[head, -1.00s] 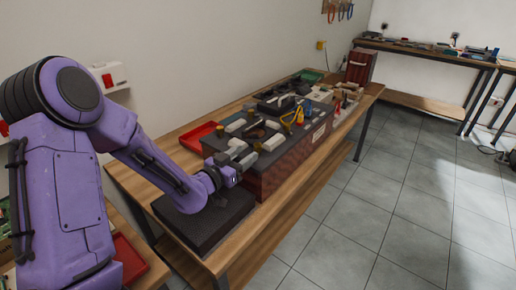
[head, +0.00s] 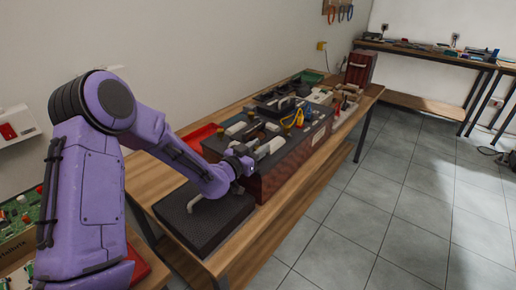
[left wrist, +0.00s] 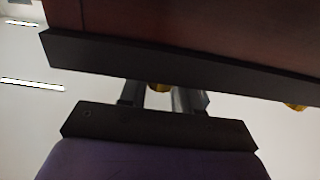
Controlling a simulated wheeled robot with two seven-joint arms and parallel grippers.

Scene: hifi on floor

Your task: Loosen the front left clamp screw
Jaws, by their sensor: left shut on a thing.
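The fixture is a dark red box (head: 283,165) with a dark top plate (head: 294,138), standing on the wooden bench. In the left wrist view the plate's dark edge (left wrist: 235,67) crosses the picture, with the red wall above it. A brass clamp screw (left wrist: 160,87) shows between the fingers of my left gripper (left wrist: 158,96), partly hidden by the plate edge. The gripper is shut on this screw. In the head view my left gripper (head: 249,160) is at the near end of the box, and the screw is hidden there. My right gripper is not seen.
A second brass screw (left wrist: 295,107) shows farther along the plate. A dark slab (head: 222,222) with a grey handle-like piece lies on the bench (head: 150,180) below my arm. A red tray (head: 200,136) is by the wall.

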